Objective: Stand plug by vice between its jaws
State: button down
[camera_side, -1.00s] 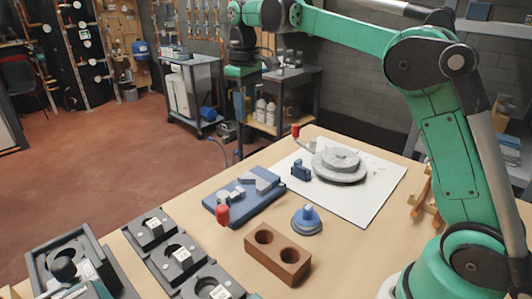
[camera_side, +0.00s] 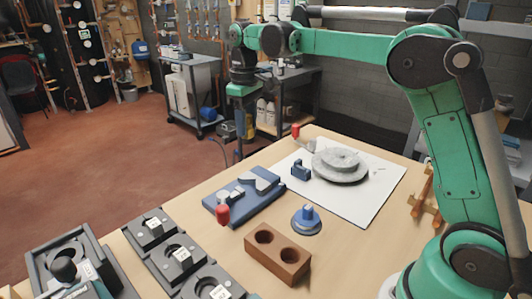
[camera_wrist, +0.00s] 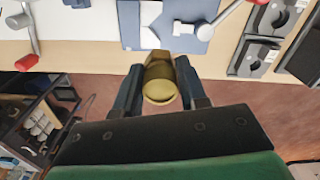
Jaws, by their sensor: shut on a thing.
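The vice is a blue plate with pale metal jaws (camera_side: 268,198) at the table's far left edge, its red-ended handle toward the front. The jaw gap looks empty. The vice (camera_wrist: 205,42) also shows at the top of the wrist view, with a V-notched pale jaw. My gripper (camera_wrist: 160,68) is shut on the brass-coloured plug (camera_wrist: 159,88), which sits between its two dark fingers. In the wrist view the plug appears just outside the table edge, apart from the vice. In the side view my arm's end is beyond the far table edge; the plug cannot be made out there.
A brown block with two holes (camera_side: 278,262) and a blue round knob (camera_side: 307,219) stand in front of the vice. A grey stepped disc (camera_side: 340,165) lies on a white sheet (camera_side: 365,205) at right. Black fixtures (camera_side: 182,255) fill the front left.

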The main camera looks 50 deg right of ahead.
jog(key=shift+f, duration=4.6)
jog(key=shift+f, duration=2.15)
jog(key=shift+c, duration=2.1)
grip_release()
